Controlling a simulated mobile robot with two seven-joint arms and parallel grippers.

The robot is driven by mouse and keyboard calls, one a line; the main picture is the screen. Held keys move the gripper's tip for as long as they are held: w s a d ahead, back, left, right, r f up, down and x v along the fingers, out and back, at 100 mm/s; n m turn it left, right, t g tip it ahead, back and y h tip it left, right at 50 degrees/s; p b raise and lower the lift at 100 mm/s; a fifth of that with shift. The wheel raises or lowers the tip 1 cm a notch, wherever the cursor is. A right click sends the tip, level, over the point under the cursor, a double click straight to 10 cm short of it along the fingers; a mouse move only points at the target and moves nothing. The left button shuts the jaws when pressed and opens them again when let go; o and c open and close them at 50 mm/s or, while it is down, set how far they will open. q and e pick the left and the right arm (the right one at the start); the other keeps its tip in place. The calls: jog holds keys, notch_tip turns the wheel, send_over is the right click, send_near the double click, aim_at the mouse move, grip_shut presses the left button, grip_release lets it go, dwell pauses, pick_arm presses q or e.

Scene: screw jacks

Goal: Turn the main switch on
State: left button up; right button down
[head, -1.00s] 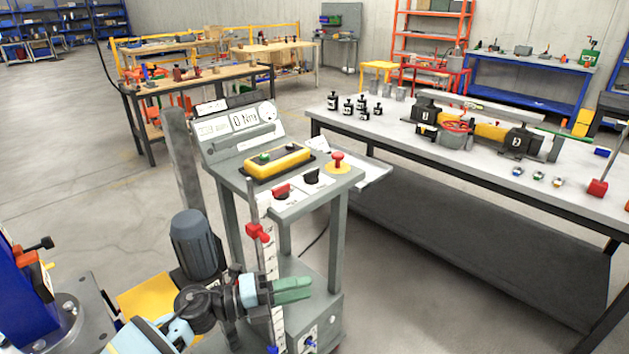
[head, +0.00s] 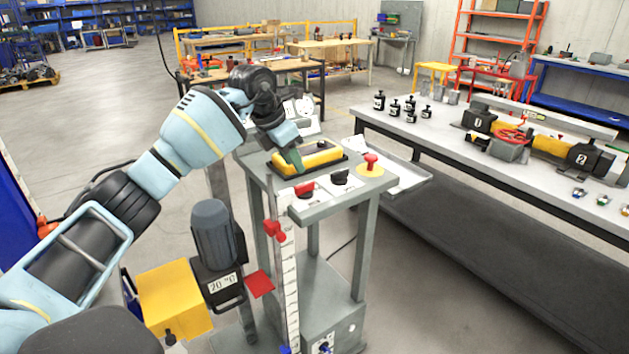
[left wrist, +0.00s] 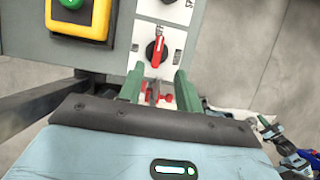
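The red rotary switch (head: 305,189) sits on a white plate at the front of the grey console top. In the left wrist view the red switch (left wrist: 157,50) stands just beyond the fingertips, with its handle lengthwise in the picture. My left gripper (head: 294,166) is above the console's left part, its green fingers pointing down. In the left wrist view the left gripper (left wrist: 159,72) is open, its two fingers apart with nothing held; the switch lines up with the gap and I see no contact. My right gripper is not in view.
A black rotary knob (head: 342,178) is beside the red switch, then a red mushroom button (head: 370,161) on yellow. A yellow button box (head: 322,157) lies behind them. A vertical post with a red clamp (head: 274,230) stands before the console. A long workbench (head: 450,150) is to the right.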

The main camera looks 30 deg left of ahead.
aim_at(304, 184)
pick_arm(q)
jog(key=shift+x, duration=3.8)
jog(key=shift+a, duration=0.15)
grip_shut()
